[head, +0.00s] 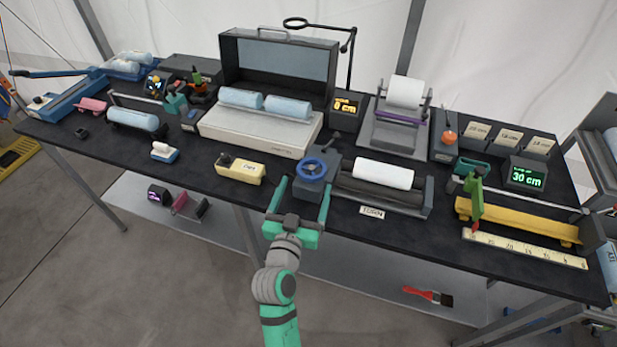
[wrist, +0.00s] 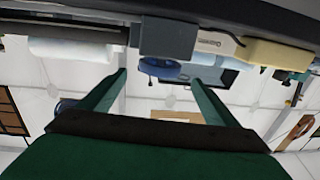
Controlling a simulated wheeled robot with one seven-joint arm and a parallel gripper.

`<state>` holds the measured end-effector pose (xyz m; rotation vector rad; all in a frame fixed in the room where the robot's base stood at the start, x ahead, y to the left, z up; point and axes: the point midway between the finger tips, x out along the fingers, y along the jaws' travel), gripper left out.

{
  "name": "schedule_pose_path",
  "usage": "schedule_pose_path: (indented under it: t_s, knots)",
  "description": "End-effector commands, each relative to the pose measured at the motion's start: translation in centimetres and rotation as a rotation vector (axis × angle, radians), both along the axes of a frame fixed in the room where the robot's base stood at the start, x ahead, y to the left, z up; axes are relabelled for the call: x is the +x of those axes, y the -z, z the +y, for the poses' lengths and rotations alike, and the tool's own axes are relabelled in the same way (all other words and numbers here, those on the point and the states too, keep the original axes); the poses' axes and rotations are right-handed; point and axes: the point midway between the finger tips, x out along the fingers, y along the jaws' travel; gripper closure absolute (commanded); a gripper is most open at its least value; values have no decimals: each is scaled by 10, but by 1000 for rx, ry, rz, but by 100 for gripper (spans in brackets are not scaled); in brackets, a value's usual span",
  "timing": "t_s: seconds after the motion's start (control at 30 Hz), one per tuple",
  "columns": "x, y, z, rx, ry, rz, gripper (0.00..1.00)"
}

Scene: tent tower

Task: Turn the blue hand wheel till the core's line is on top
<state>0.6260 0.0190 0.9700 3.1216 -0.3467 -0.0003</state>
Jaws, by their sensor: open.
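The blue hand wheel (head: 311,169) is on the front of a dark grey box (head: 325,158) near the table's front edge. In the wrist view the wheel (wrist: 160,68) lies ahead between my fingers. My gripper (head: 304,185) is open and empty, its fingers pointing at the wheel. It also shows in the wrist view (wrist: 160,78); I cannot tell whether either finger touches the wheel. The white core (head: 384,173) lies in a dark cradle (head: 378,196) right of the box. No line shows on its visible side.
A cream block (head: 240,170) sits left of the wheel. A small label plate (head: 371,212) stands in front of the cradle. A yellow rail (head: 520,222) and a ruler (head: 525,248) lie farther right. The floor before the table is clear.

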Motion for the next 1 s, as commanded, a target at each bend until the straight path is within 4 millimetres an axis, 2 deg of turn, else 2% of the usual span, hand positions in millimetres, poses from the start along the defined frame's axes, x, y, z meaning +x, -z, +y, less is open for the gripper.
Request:
schedule_pose_path:
  t_s: [0.1, 0.3, 0.87, 1.0]
  knots:
    - [-17, 1, 4, 0, -1, 1, 17]
    - [-30, 0, 7, 1, 0, 0, 17]
    - [-31, 0, 7, 1, 0, 0, 17]
    - [-39, 11, 7, -1, -13, 17, 17]
